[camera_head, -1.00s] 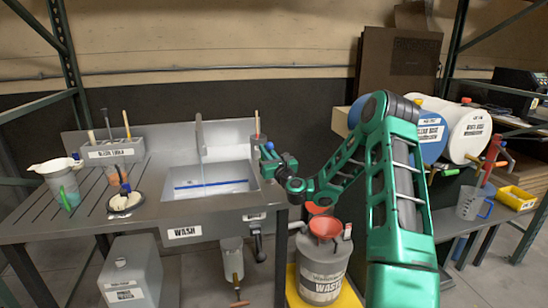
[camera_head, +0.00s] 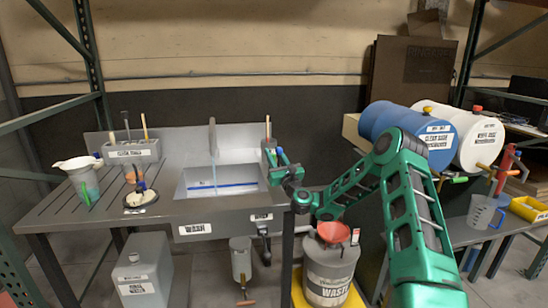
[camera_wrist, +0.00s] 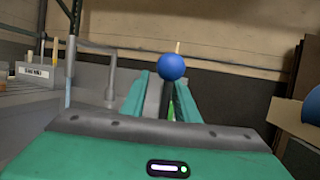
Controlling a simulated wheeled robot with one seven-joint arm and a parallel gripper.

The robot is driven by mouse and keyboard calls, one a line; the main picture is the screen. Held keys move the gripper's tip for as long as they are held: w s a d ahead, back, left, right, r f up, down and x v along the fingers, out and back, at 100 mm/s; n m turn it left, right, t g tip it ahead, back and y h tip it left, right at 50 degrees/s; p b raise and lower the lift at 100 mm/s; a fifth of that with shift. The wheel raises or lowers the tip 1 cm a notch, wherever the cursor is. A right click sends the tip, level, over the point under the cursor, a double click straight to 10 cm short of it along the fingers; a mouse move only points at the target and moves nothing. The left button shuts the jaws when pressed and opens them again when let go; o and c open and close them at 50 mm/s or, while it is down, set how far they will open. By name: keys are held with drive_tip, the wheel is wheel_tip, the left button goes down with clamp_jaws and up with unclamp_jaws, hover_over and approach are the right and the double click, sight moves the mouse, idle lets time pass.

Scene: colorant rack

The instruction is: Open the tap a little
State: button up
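The tap spout (camera_head: 212,135) is a grey post rising behind the sink (camera_head: 181,191). A thin pale streak hangs below its tip, apparently water. In the wrist view the spout (camera_wrist: 110,78) stands left of my gripper, with a similar streak at its far left. The tap handle has a blue ball knob (camera_wrist: 172,66) on a black stem. My gripper (camera_wrist: 163,88) is around the stem, one green finger on each side, and looks open; contact cannot be made out. In the head view my gripper (camera_head: 279,156) is at the sink's right end, where the handle is largely hidden.
Blue (camera_head: 390,120) and white (camera_head: 455,120) drums lie at the right.

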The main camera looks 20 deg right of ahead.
sight(279, 162)
drive_tip(key=shift+s+d, duration=0.1)
drive_tip(key=shift+d, duration=0.2)
drive_tip(key=v, duration=0.6)
drive_tip(key=shift+s+f, duration=0.15)
drive_tip(key=shift+f, duration=0.3)
drive_tip(key=shift+s, duration=0.7)
drive_tip(key=shift+v, duration=0.8)
drive_tip(key=shift+s+a+f, duration=0.1)
drive_tip(key=shift+s, duration=0.35)
